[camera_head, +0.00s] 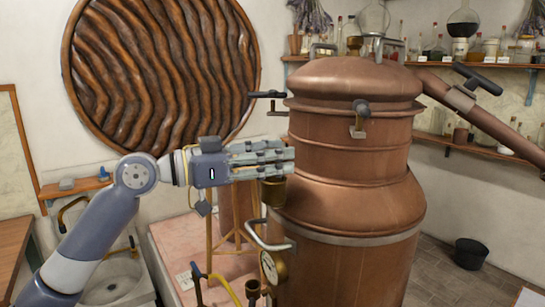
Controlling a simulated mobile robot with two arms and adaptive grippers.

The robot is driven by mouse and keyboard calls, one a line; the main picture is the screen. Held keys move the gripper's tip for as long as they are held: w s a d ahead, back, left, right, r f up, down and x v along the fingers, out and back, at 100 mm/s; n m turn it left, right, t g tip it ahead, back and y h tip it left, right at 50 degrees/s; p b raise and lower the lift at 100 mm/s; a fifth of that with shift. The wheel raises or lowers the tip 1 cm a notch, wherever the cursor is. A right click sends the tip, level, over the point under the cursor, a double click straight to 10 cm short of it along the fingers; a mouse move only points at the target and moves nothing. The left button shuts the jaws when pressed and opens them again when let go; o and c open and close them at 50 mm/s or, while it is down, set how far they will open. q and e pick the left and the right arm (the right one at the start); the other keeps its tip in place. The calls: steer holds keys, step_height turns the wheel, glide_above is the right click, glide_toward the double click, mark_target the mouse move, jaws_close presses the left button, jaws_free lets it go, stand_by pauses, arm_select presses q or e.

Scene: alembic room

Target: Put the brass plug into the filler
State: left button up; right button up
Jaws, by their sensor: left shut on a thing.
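My left gripper (284,157) comes in from the left and reaches the copper still (352,185) at its upper left side. Its fingers are closed and lie level. The brass plug is not clearly visible; the fingers hide most of what they hold. A short brass cylinder (273,191), which looks like the filler, shows right below the fingertips at the still's left shoulder. I cannot tell whether the held thing touches it. My right gripper is not in view.
A pressure gauge (269,268) and a curved handle (268,238) stick out from the still's lower left. A black lever (267,95) juts out above the gripper. A sink (112,281) stands at the lower left. A black bucket (470,253) is on the floor at right.

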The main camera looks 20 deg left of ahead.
arm_select(q)
steer(key=shift+f+b, duration=0.55)
steer(key=shift+f, duration=0.2)
stand_by(2.1)
steer(key=o, duration=1.2)
steer(key=shift+a, duration=0.1)
